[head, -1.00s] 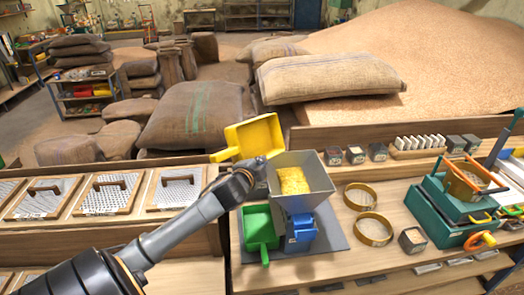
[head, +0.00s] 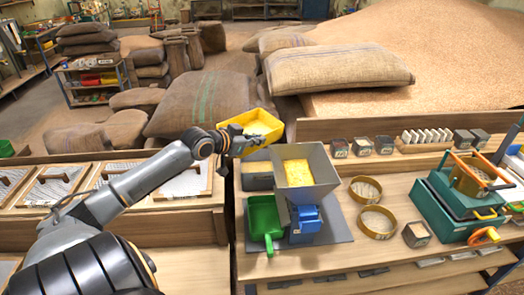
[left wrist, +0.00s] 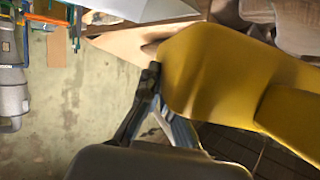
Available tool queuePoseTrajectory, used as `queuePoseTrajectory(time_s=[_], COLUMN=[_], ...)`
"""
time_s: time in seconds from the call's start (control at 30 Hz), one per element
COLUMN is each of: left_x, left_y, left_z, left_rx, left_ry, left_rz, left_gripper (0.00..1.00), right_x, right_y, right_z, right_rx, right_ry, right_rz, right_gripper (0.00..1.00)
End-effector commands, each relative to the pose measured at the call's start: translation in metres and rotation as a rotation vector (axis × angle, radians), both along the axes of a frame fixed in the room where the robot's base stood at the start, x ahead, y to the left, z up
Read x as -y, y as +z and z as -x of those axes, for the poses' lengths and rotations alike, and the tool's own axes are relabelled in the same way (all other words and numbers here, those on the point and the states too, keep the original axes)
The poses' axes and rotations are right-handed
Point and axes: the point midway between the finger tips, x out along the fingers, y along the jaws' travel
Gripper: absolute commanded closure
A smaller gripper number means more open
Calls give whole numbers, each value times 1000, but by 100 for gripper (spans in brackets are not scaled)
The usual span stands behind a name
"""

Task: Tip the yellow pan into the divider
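The yellow pan (head: 272,121) is in my left gripper (head: 232,139), just above and to the left of the divider's hopper. Its open side faces up and shows a pale inside; I cannot tell whether grain is left in it. The left wrist view shows the pan (left wrist: 225,75) large beside the dark fingers (left wrist: 148,100). The divider has a grey hopper (head: 325,178) with yellow grain (head: 298,172) in it. A blue pan (head: 305,221) and a green pan (head: 264,218) sit beneath it. My right gripper is not in view.
Two brass sieve rings (head: 376,222) and a small grey box (head: 416,234) stand right of the divider. A green machine (head: 450,205) is farther right. Screen trays with handles (head: 182,183) lie on the left bench. Sacks (head: 205,105) lie behind.

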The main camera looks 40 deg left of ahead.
Motion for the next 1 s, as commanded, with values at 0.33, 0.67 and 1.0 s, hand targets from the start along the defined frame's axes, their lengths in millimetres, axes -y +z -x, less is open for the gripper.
queuePoseTrajectory(time_s=[0.33,0.67,1.0], left_x=[1,2,2], left_y=[-1,24,24], left_z=[0,0,0], left_rx=[10,9,8], left_ry=[-1,-1,-1], left_rz=[133,132,133], left_gripper=[100,100,100], right_x=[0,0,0], right_y=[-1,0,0], right_z=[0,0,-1], right_rx=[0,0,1], right_ry=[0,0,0], right_rz=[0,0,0], right_gripper=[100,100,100])
